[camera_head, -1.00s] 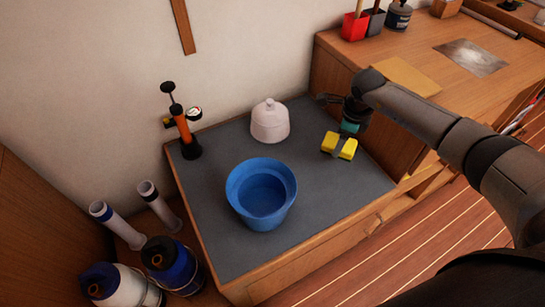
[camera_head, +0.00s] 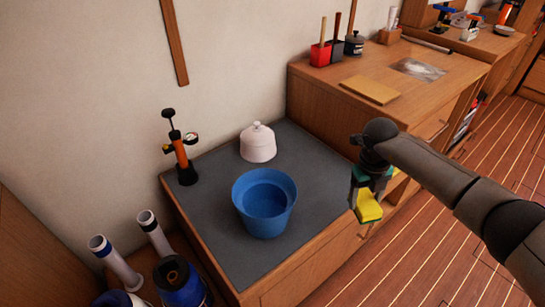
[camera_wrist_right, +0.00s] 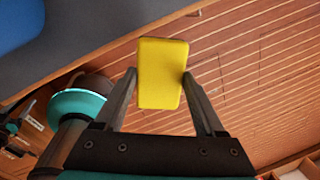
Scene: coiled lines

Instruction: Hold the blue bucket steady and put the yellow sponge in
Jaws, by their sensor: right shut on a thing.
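The blue bucket (camera_head: 264,222) stands upright on the grey-topped counter (camera_head: 222,247) in the head view. No gripper touches it. My right gripper (camera_head: 368,203) is shut on the yellow sponge (camera_head: 369,208), to the right of the bucket and near the counter's right front edge. In the right wrist view the sponge (camera_wrist_right: 161,73) sits between the two fingers, with floor planks behind it. Part of the bucket (camera_wrist_right: 20,22) shows at the upper left there. My left gripper is not in view.
A white lidded pot (camera_head: 258,144) stands behind the bucket. An orange pump (camera_head: 180,152) stands at the counter's back left corner. A higher wooden desk (camera_head: 345,98) adjoins at the right. The counter surface between bucket and sponge is clear.

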